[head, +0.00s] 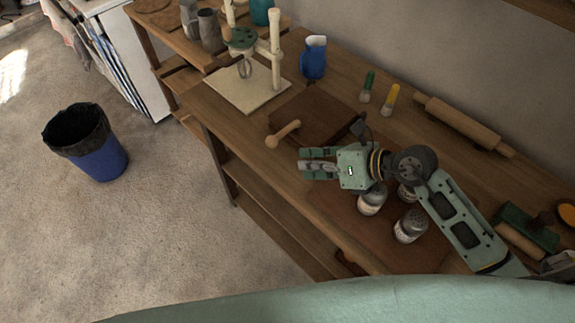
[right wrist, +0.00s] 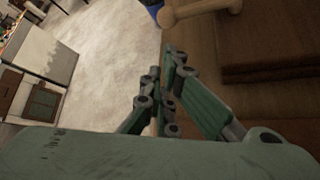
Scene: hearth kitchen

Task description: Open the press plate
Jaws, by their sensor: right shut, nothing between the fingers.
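The press plate (head: 313,112) looks like a flat dark brown slab lying level on the wooden bench, behind my right gripper in the head view. A pale wooden handle (head: 284,133) with a round knob sticks out at its left front. In the right wrist view the handle (right wrist: 203,10) crosses the top edge, with the stacked brown slabs (right wrist: 270,65) at the right. My right gripper (head: 303,165) is shut and empty, in front of the handle and apart from it, pointing left near the bench's front edge. My left gripper is not in view.
Several shakers (head: 410,225) stand under and beside my right arm. A mixer-like stand (head: 275,50), a blue jug (head: 313,58), two brushes (head: 389,98) and a rolling pin (head: 463,124) are around the plate. A blue bin (head: 95,155) stands on the open floor at left.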

